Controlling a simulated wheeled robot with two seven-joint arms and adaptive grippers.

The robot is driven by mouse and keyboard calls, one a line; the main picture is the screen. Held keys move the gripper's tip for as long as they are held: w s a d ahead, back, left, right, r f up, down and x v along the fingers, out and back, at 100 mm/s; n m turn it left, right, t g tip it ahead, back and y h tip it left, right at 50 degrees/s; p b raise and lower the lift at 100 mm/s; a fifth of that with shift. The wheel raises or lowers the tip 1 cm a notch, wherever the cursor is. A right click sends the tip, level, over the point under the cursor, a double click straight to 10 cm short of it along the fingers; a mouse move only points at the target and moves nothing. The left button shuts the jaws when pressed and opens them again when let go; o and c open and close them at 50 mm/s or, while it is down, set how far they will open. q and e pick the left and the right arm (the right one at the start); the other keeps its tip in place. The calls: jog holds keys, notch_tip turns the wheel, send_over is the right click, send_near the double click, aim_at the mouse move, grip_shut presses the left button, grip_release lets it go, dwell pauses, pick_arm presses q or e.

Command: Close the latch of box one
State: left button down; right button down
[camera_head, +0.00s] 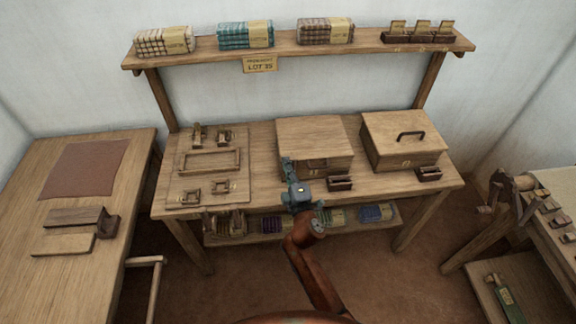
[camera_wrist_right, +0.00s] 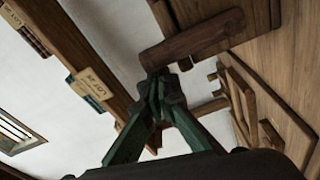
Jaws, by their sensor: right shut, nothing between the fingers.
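I cannot read which is box one, and no latch shows clearly. My right gripper (camera_head: 287,164) is shut and empty at the left front corner of the left box, hiding part of its front. In the right wrist view its green fingers (camera_wrist_right: 156,82) meet close to a dark wooden bar (camera_wrist_right: 192,40); I cannot tell whether they touch it. My left gripper is out of view.
A small dark holder (camera_head: 340,183) stands before the left box, another (camera_head: 429,174) before the right box. A board with a wooden frame (camera_head: 208,161) and small parts lies to the left. A shelf (camera_head: 300,46) with cloth bundles runs above the bench.

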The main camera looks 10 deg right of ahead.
jog(key=shift+d, duration=0.15)
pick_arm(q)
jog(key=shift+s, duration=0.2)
pick_arm(e)
jog(key=shift+d+m, duration=0.1)
jog(key=shift+m, duration=0.2)
jog(key=shift+s, duration=0.1)
